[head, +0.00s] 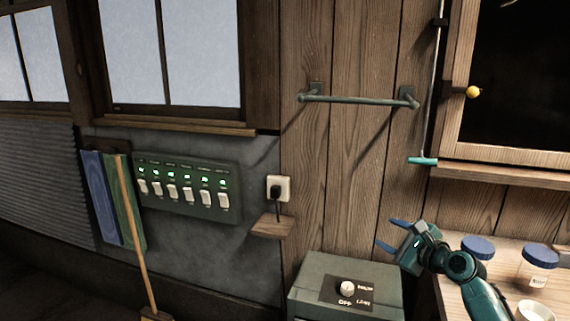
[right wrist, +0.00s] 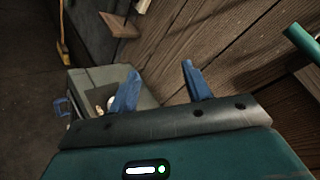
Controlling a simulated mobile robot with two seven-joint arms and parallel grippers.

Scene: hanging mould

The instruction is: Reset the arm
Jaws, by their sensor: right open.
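My right gripper (head: 391,234) is at the lower right of the head view, in front of the plank wall and above the right edge of the grey-green box. Its two blue fingers are apart and point left, with nothing between them. In the right wrist view the same open gripper (right wrist: 160,70) shows wood planks between and beyond its fingers. My left gripper is in neither view.
The grey-green box (head: 323,270) with a knob stands below the gripper. Blue-lidded jars (head: 540,264) stand on a wooden counter at right. A metal rail (head: 360,100), a hanging rod with a teal handle (head: 423,161) and a switch panel (head: 185,185) are on the wall.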

